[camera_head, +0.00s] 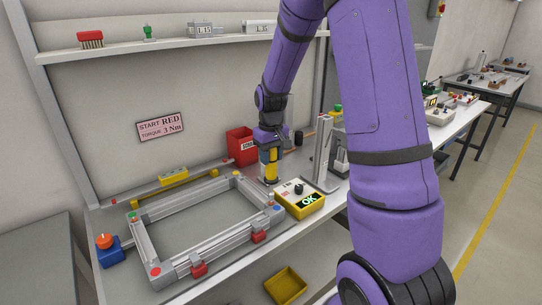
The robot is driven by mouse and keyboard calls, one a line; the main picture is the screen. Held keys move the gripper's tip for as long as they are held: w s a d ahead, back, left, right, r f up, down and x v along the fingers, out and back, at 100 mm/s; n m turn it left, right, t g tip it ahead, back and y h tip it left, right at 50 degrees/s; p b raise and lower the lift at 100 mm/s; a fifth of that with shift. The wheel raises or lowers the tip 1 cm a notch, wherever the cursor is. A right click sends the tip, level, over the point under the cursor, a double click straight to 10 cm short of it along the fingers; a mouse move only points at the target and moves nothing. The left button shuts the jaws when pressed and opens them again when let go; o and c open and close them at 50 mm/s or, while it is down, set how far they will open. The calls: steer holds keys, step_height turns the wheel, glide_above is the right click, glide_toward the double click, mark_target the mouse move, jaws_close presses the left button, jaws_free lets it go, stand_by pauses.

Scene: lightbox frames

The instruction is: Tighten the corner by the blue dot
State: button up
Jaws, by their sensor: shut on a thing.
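A silver rectangular frame (190,256) lies on the workbench, with coloured dots at its corners. The blue dot (277,208) is at its right near corner. A red dot (155,271) is at the near left, a green dot (132,215) at the far left and a yellow dot (237,175) at the far right. My gripper (269,146) is shut on a yellow and black tool (270,167), held upright. The tool's lower end is beyond the blue dot in the picture. I cannot tell whether its tip touches anything.
A yellow box (300,200) with a knob and a green "OK" display stands right of the blue corner. A metal stand (322,157) and red bin (241,146) are behind. Red clamps (258,236) grip the near rail. A sign (160,125) reads "START RED TORQUE 3 Nm".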

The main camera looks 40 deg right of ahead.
steer(key=shift+f, duration=1.2)
stand_by(2.0)
steer(key=shift+r, duration=2.6)
